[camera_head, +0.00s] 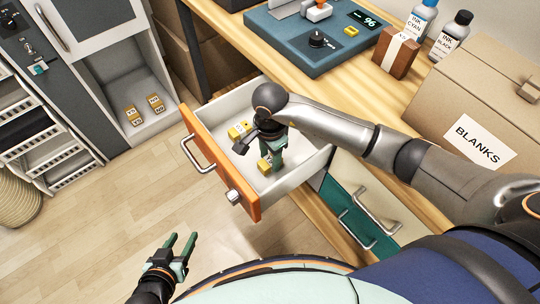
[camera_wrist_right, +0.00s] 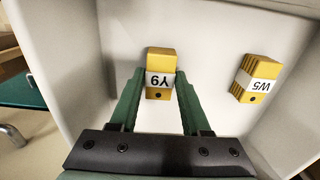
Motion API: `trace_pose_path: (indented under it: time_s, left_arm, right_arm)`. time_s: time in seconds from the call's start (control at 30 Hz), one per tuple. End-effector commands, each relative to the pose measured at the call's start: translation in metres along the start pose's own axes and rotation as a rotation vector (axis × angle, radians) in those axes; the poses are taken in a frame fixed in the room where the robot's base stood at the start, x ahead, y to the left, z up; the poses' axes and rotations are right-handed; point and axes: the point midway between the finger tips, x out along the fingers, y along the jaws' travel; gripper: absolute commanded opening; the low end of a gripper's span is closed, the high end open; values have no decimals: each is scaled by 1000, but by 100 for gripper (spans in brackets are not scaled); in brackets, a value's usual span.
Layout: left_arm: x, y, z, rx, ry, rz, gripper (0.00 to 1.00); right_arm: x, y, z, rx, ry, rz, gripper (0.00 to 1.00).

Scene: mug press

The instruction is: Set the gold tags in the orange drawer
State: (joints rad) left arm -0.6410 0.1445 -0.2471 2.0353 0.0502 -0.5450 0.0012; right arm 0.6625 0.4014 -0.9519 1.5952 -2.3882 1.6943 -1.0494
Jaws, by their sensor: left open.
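The orange-fronted drawer (camera_head: 208,165) is pulled open. My right gripper (camera_head: 271,160) reaches down inside it, with its fingers against both sides of a gold tag marked Y9 (camera_wrist_right: 160,73). This tag also shows in the head view (camera_head: 264,167), at or close to the drawer floor. A gold tag marked W5 (camera_wrist_right: 257,79) lies apart from it on the drawer floor. The head view shows gold tagging at that spot (camera_head: 236,132), partly crowded by my arm. Two more gold tags (camera_head: 132,115) (camera_head: 155,103) lie in the open grey cabinet. My left gripper (camera_head: 181,242) is open and empty above the floor.
The wooden bench holds a blue press unit (camera_head: 310,45) with a small yellow piece, a brown box (camera_head: 397,54), ink bottles (camera_head: 452,35) and a BLANKS carton (camera_head: 490,100). A green drawer (camera_head: 362,215) is below. A white-framed cabinet door (camera_head: 95,20) stands at upper left.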

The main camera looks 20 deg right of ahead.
Motion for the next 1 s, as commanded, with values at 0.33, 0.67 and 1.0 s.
trace_pose_path:
  time_s: [0.33, 0.67, 1.0]
  left_arm:
    - [-1, 0, 0, 0, 0, -1, 50]
    - [-5, 0, -5, 0, 0, 0, 50]
    - [-7, 2, -5, -1, -10, 2, 50]
  right_arm:
    - [0, 0, 0, 0, 0, 1, 73]
    - [-23, -1, 0, 0, 0, -3, 73]
    - [-96, -1, 0, 0, 1, -3, 73]
